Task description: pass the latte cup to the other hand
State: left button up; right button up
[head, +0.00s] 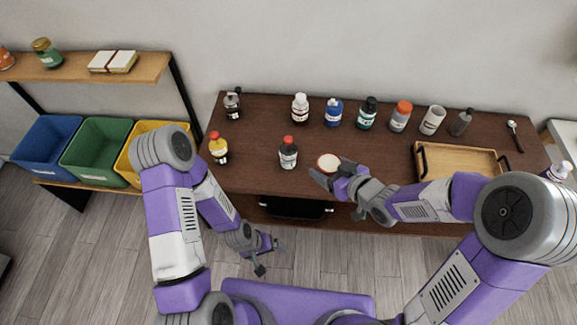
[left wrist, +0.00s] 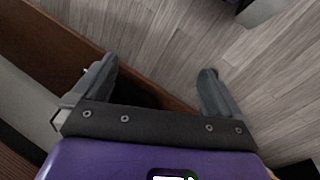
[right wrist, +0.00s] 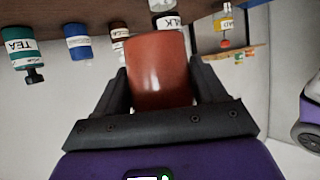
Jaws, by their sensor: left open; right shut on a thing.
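The latte cup (head: 328,163) shows its pale round top in the head view, near the front edge of the dark table. In the right wrist view it is a reddish-brown cup (right wrist: 160,70) between the fingers. My right gripper (head: 334,174) is shut on it; its fingers lie on both sides of the cup. Whether the cup touches the table cannot be told. My left gripper (head: 271,255) is open and empty, low in front of the table, to the left of the cup and nearer to me. The left wrist view shows its spread fingers (left wrist: 158,85) with nothing between them.
A dark bottle (head: 288,155) stands left of the cup, and a yellow sauce bottle (head: 218,150) farther left. Several bottles line the back, including a blue one (head: 334,113). A wooden tray (head: 425,172) lies at the right. The floor (head: 110,240) before the table is clear.

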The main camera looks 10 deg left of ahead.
pick_arm(q)
jog(key=w+a+r+n+t+y, duration=0.2)
jog(key=w+a+n, duration=0.1)
jog(key=a+n, duration=0.55)
jog(key=w+a+r+n+t+y, duration=0.1)
jog(key=w+a+r+n+y, duration=0.3)
jog(key=a, duration=0.7)
jog(key=w+a+n+t+y, duration=0.1)
jog(key=w+a+n+t, duration=0.1)
jog(key=a+n, duration=0.7)
jog(key=w+a+r+n+t+y, duration=0.35)
jog(key=w+a+r+n, duration=0.3)
jog(key=a+r, duration=0.45)
jog(key=w+d+r+m+t+h, duration=0.4)
jog(key=w+d+r+m, duration=0.3)
jog(key=r, duration=0.3)
jog(key=w+d+r+m+t+h, duration=0.35)
jog(key=w+d+r+m, duration=0.2)
jog(key=d+r, duration=0.35)
jog(key=m+g+h, duration=1.2)
jog(key=m+h, duration=0.1)
jog(key=m, duration=0.4)
send_near(318, 169)
jog(key=shift+n, duration=0.25)
jog(key=x, duration=0.3)
jog(key=f+x, duration=0.1)
jog(key=x, duration=0.6)
jog(key=shift+w+f, duration=0.25)
jog(key=shift+w, duration=0.15)
